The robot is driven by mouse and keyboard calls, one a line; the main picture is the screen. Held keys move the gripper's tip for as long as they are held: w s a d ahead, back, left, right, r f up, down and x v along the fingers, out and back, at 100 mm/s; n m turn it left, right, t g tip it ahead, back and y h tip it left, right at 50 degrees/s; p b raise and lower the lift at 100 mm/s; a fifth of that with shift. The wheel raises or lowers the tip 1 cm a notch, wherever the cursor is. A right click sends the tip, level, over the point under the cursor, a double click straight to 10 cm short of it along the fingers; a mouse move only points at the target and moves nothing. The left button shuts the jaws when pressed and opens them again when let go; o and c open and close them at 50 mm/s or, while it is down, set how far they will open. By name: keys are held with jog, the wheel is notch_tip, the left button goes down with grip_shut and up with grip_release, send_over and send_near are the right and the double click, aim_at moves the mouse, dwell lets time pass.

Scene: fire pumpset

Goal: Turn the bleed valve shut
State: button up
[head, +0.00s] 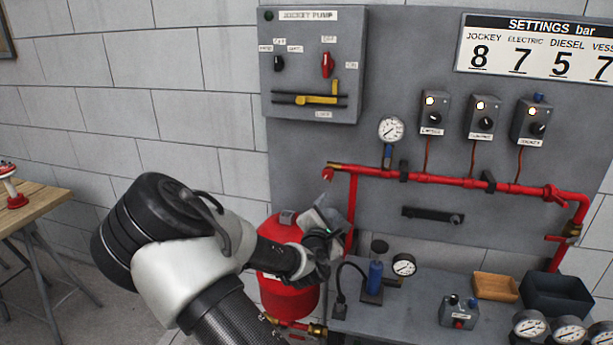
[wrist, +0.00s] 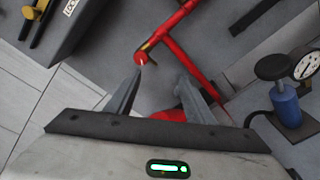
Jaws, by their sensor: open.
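In the head view, a red pipe (head: 430,178) runs across the grey panel. At its left end is a small red fitting (head: 328,173) with a brass collar, which looks like the bleed valve; no label on it is readable. In the wrist view this red fitting (wrist: 141,57) shows just beyond my left finger's tip, with a pale stem on it. My gripper (head: 328,205) is just below the pipe's left end. Its fingers (wrist: 158,76) are apart with nothing between them, and I see no contact with the fitting.
A jockey pump box (head: 312,65) hangs above left. A red vessel (head: 290,290) stands behind and below my gripper. A blue hand pump (head: 375,278) and a gauge (head: 404,265) stand on the grey bench (head: 410,315) to the right. A wooden table (head: 35,205) is far left.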

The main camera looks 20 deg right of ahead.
aim_at(328, 175)
jog(key=w+d+n, duration=0.1)
jog(key=w+d, duration=0.1)
jog(key=w, duration=0.3)
jog(key=w+d+r+n+t+p, duration=0.1)
jog(key=w+d, duration=0.1)
jog(key=w, duration=0.4)
jog(key=w+d, duration=0.2)
jog(key=w, duration=0.4)
jog(key=shift+d+r+n+t, duration=0.1)
jog(key=shift+r+n+t, duration=0.2)
jog(key=shift+n, duration=0.1)
jog(key=c, duration=1)
jog(key=shift+f, duration=0.1)
